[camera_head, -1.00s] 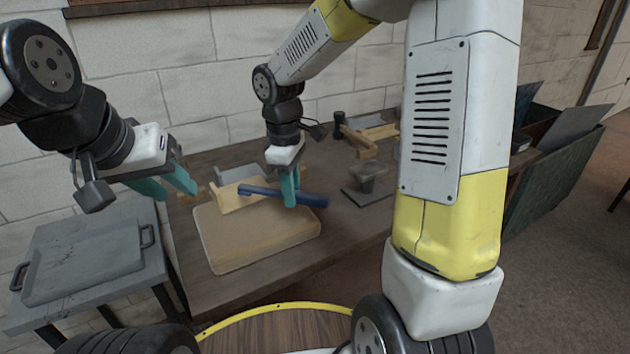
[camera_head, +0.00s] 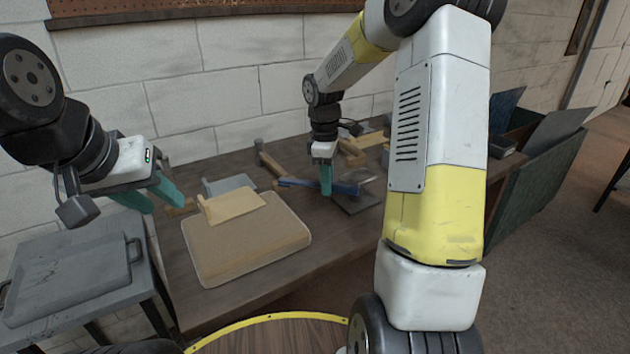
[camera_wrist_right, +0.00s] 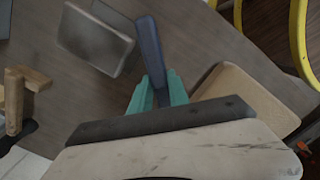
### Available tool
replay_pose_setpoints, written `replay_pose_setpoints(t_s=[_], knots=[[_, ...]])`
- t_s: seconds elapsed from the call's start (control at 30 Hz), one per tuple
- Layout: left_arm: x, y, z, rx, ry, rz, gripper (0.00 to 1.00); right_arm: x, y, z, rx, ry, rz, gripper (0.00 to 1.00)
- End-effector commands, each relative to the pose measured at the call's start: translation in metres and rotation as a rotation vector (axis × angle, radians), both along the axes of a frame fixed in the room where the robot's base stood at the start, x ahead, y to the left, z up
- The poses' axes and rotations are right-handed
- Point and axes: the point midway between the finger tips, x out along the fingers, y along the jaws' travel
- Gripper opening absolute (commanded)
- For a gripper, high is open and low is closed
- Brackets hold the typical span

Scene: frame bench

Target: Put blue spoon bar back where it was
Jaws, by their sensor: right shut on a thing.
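The blue spoon bar (camera_head: 345,187) is a long dark blue bar held roughly level above the bench. My right gripper (camera_head: 326,182) is shut on it, to the right of the tan padded board. In the right wrist view the bar (camera_wrist_right: 150,45) sticks out from between the teal fingers (camera_wrist_right: 157,92) of that gripper. My left gripper (camera_head: 153,195) hangs over the bench's left end, with its two teal fingers apart and nothing between them.
The tan padded board (camera_head: 250,250) lies on the bench with a pale wooden piece (camera_head: 233,206) on it. A hammer (camera_head: 268,160) lies behind. A dark grey plate (camera_head: 357,205) is beneath the bar's right side. A grey side table (camera_head: 75,275) stands at left.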

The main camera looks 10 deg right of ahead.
Motion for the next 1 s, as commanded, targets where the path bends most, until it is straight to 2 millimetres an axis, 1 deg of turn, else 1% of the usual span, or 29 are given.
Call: replay_pose_setpoints(t_s=[0.03,0.1,0.17,0.4,0.57,0.6,0.67,0.7,1.0], knots=[[0.000,0.000,0.000,0.000,0.000,0.000,0.36,-0.001,0.000,-0.008,0.000,0.003,0.000,0.00],[0.000,0.000,0.000,0.000,0.000,0.000,0.36,-0.001,0.000,-0.018,0.001,0.004,-0.001,0.00],[0.000,0.000,0.000,0.000,0.000,0.000,0.36,0.000,0.000,-0.023,0.000,0.001,0.000,0.00],[0.000,0.000,0.000,0.000,0.000,0.000,0.36,0.000,0.000,-0.023,0.000,-0.001,-0.001,0.00],[0.000,0.000,0.000,0.000,0.000,0.000,0.36,0.000,0.001,-0.028,0.000,0.000,0.000,0.00],[0.000,0.000,0.000,0.000,0.000,0.000,0.36,0.000,0.001,-0.027,0.001,0.000,0.000,0.29],[0.000,0.000,0.000,0.000,0.000,0.000,0.36,0.000,0.001,-0.027,0.001,0.000,0.000,0.41],[0.000,0.000,0.000,0.000,0.000,0.000,0.36,0.000,0.001,-0.027,0.001,0.000,0.000,0.43],[0.000,0.000,0.000,0.000,0.000,0.000,0.36,0.000,0.000,-0.026,0.001,0.000,-0.001,0.43]])
